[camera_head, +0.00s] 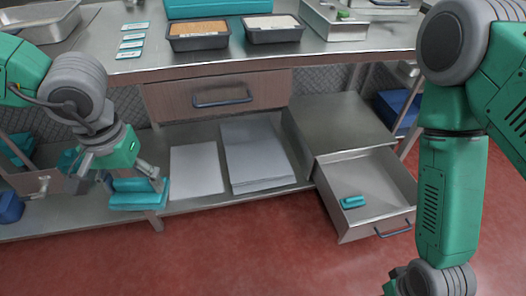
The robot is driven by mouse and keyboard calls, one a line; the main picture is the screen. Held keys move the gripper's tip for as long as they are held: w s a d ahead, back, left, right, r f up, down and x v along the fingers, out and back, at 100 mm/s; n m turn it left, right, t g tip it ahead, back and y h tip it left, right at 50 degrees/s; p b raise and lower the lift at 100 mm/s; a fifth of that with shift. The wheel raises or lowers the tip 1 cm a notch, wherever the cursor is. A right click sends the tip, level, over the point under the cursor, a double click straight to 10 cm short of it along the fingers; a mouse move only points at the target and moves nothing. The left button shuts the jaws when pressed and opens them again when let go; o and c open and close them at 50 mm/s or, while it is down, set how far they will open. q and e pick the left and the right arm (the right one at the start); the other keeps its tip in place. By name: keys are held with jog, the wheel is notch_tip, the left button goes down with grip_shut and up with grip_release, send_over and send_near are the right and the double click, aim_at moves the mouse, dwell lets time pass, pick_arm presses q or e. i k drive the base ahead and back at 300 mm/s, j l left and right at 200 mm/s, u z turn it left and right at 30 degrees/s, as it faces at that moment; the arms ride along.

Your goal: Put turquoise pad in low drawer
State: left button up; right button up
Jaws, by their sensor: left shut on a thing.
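My left gripper (136,181) is shut on a turquoise pad (138,199) at the left, in front of the low shelf's front edge. The fingers partly cover the pad. The low drawer (378,210) is a grey metal box at the right, pulled open, with a dark handle at its front. A small turquoise thing (353,202) lies on its floor near the left wall.
A wooden drawer (218,94) under the metal table (150,65) is shut. White sheets (255,160) lie on the low shelf between my left gripper and the low drawer. Two dark trays (199,37) stand on the table. The red floor in front is clear.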

aim_at(376, 197)
jog(key=l+z, duration=0.1)
jog(key=l, duration=2.4)
jog(key=i+l, duration=0.4)
jog(key=l, duration=0.2)
jog(key=i+l+z, duration=0.1)
jog(key=i+l, duration=0.3)
jog(key=l, duration=0.15)
jog(key=i+l, duration=0.45)
jog(key=l, duration=0.1)
